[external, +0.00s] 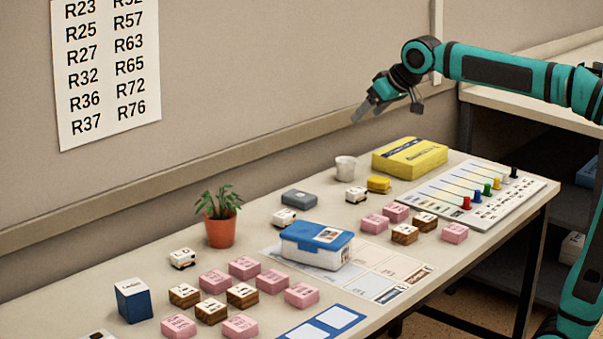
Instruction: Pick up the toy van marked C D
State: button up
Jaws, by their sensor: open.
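Three small white toy vans stand on the table in the external view. One van (183,258) is at the left, near the dark blue box. Another van (284,217) is in the middle, behind the blue-lidded box. The third van (356,195) is farther right, beside the yellow block. Their markings are too small to read, so I cannot tell which is marked C D. My gripper (366,112) is open and empty, high above the back of the table, above and apart from the third van.
A potted plant (220,229), blue-lidded box (317,244), white cup (345,168), yellow box (410,157) and grey block (299,198) stand around the vans. Several pink and wooden blocks (243,295) lie in front. A board with coloured pegs (480,195) is at the right. The wall stands close behind.

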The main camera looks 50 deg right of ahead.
jog(key=w+a+f+g, duration=0.4)
jog(key=w+a, duration=0.1)
jog(key=w, duration=0.4)
jog(key=g+h, duration=0.1)
jog(key=g, duration=0.3)
send_over(284, 213)
notch_tip(284, 213, down, 20)
jog(key=shift+d+r, duration=0.15)
jog(key=shift+r, duration=0.1)
jog(key=shift+f, duration=2.65)
jog(key=c, duration=1)
